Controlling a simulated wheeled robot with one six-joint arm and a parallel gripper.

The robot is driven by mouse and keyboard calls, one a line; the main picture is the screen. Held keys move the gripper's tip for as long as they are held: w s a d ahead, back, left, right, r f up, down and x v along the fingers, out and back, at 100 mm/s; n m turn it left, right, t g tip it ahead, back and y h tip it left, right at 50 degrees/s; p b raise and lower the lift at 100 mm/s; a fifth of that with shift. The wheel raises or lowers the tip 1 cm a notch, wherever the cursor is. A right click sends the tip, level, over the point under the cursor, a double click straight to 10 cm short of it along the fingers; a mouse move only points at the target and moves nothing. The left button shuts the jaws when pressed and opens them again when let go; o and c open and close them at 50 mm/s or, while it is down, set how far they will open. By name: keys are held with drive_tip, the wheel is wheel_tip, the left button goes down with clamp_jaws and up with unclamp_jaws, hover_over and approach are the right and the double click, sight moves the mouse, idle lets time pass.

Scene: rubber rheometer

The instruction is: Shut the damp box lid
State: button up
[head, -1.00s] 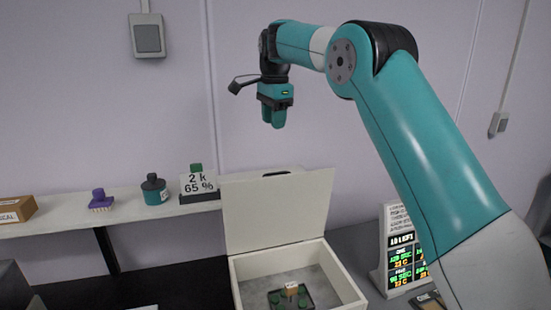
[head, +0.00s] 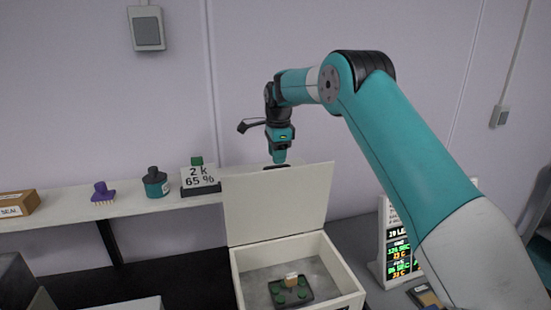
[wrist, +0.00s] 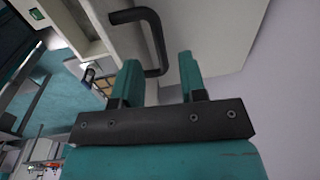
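The damp box (head: 345,280) is a cream, open-topped box with its lid (head: 275,205) standing upright at the back. A black handle (head: 278,166) shows at the lid's top edge. My gripper (head: 279,157) points down right at the handle, behind or above the lid's top edge. In the wrist view, my gripper (wrist: 160,75) has its two teal fingers apart, and the black bar handle (wrist: 152,30) reaches into the space between the fingertips. I cannot tell whether they touch it.
Inside the box sits a dark tray (head: 302,297) with green pieces and a small tan block. A shelf (head: 130,208) to the left holds a sign (head: 199,177), a teal bottle (head: 156,184) and a purple brush (head: 103,192). A display stand (head: 398,250) is right of the box.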

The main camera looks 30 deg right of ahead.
drive_tip(key=shift+w+f+p, duration=0.15)
drive_tip(key=shift+f+p, duration=0.2)
drive_tip(key=shift+f, duration=1.15)
drive_tip(key=shift+c, duration=0.4)
clamp_jaws()
drive_tip(key=shift+a, duration=0.1)
